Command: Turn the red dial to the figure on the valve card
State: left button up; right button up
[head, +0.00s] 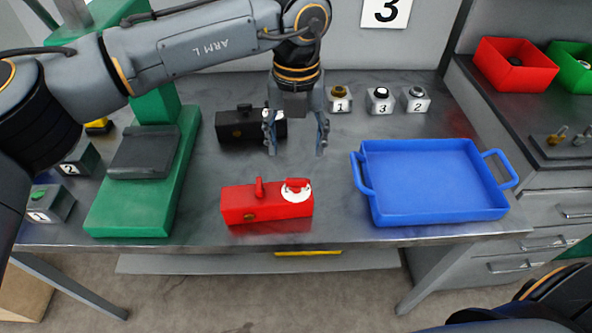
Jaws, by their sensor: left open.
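A red box (266,208) sits near the front of the grey table. On its top right is a white disc with the red dial (296,186) on it. A small red upright part stands left of the dial. The dial's figures are too small to read. A white card (386,11) with a black 3 is on the back wall; I take it as the valve card. My left gripper (296,148) is open and empty, pointing down above the table behind the red box. It partly covers a black box (238,124). My right gripper is not in view.
A blue tray (430,213) with handles is empty at right. A green press (105,212) stands at left. Red (490,82) and green bins are far right.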

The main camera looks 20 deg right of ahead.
aim_at(296, 179)
pick_arm(q)
notch_tip(296, 179, down, 9)
jog(key=shift+f+p, duration=0.15)
jog(key=shift+p, duration=0.85)
jog(key=c, duration=1.1)
